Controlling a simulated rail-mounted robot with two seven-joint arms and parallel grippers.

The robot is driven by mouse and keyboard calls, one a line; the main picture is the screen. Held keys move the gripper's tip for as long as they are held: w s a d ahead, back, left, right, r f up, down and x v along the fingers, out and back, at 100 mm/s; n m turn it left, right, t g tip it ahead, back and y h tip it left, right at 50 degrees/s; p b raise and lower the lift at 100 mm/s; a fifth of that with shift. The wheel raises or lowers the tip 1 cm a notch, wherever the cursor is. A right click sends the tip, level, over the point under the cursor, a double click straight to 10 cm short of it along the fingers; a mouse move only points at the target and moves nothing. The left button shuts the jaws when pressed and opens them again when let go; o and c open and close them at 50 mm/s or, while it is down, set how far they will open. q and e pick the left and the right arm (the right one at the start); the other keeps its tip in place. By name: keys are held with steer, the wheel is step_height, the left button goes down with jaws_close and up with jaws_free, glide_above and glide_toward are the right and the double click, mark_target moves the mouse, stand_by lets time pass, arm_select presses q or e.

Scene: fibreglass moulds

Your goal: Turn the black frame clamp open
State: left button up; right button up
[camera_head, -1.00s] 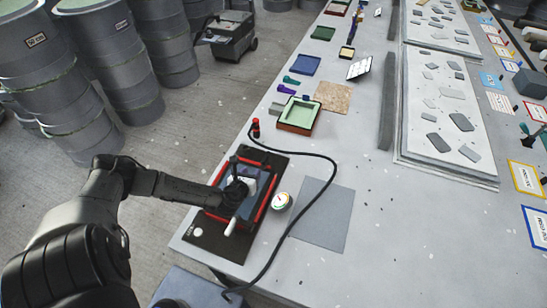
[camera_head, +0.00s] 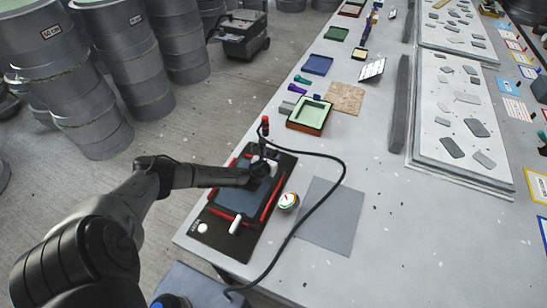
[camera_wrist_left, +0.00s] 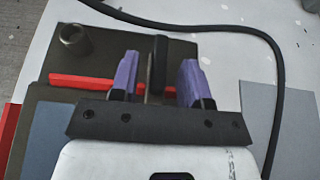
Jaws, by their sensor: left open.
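The black board (camera_head: 212,236) lies near the table's left edge and carries a red-edged frame (camera_head: 272,199) with a dark blue-grey panel (camera_head: 236,199). A white-tipped handle (camera_head: 235,225) stands at its near side. My left gripper (camera_head: 270,160) is over the board's far end. In the left wrist view its two purple fingers (camera_wrist_left: 158,76) are apart, with an upright black handle (camera_wrist_left: 158,62) between them, seemingly the black frame clamp's. I cannot tell whether the fingers touch it. A red bar (camera_wrist_left: 85,82) runs behind them. My right gripper is not in view.
A black hose (camera_head: 335,190) with a red end curves around the board's right side. A round gauge (camera_head: 288,201) sits beside the board. A grey sheet (camera_head: 332,215) lies to the right. A green-lined mould (camera_head: 309,115) stands beyond the far end.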

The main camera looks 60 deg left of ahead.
arm_select(q)
steer(key=shift+x, duration=0.9)
steer(key=shift+c, duration=0.4)
